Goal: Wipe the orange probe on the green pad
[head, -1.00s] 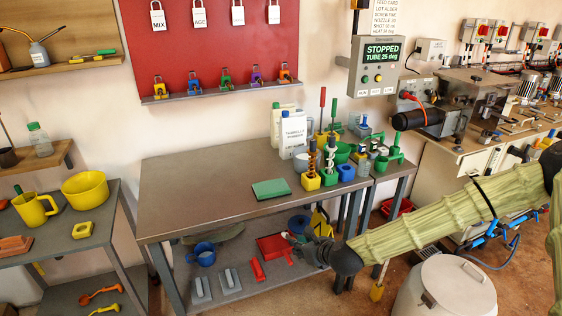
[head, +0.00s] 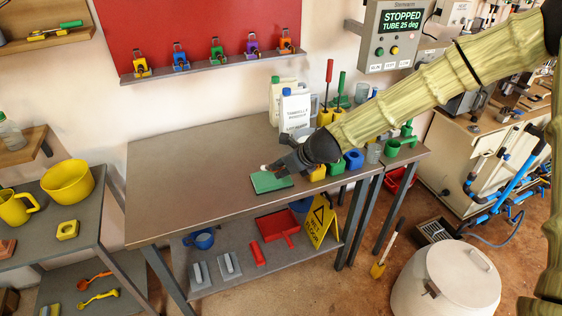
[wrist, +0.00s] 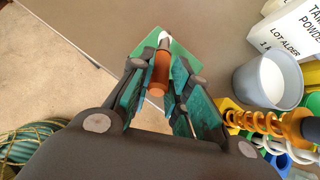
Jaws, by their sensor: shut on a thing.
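The green pad (head: 262,186) lies flat on the metal workbench near its front edge. My gripper (head: 270,165) is over the pad in the head view, coming in from the right. In the wrist view my gripper (wrist: 160,82) is shut on the orange probe (wrist: 160,72), which lies between its teal finger pads. The probe's pale tip (wrist: 164,38) points away from the palm, over the green pad (wrist: 182,52). I cannot tell whether the tip touches the pad. In the head view the probe is mostly hidden by my gripper.
The metal workbench (head: 190,190) is clear left of the pad. A white jug (head: 294,108), yellow holders and blue and green containers crowd its right end. A grey cup (wrist: 268,80) and an orange spring piece (wrist: 262,122) are right of my gripper. A yellow wet-floor sign (head: 320,222) stands below.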

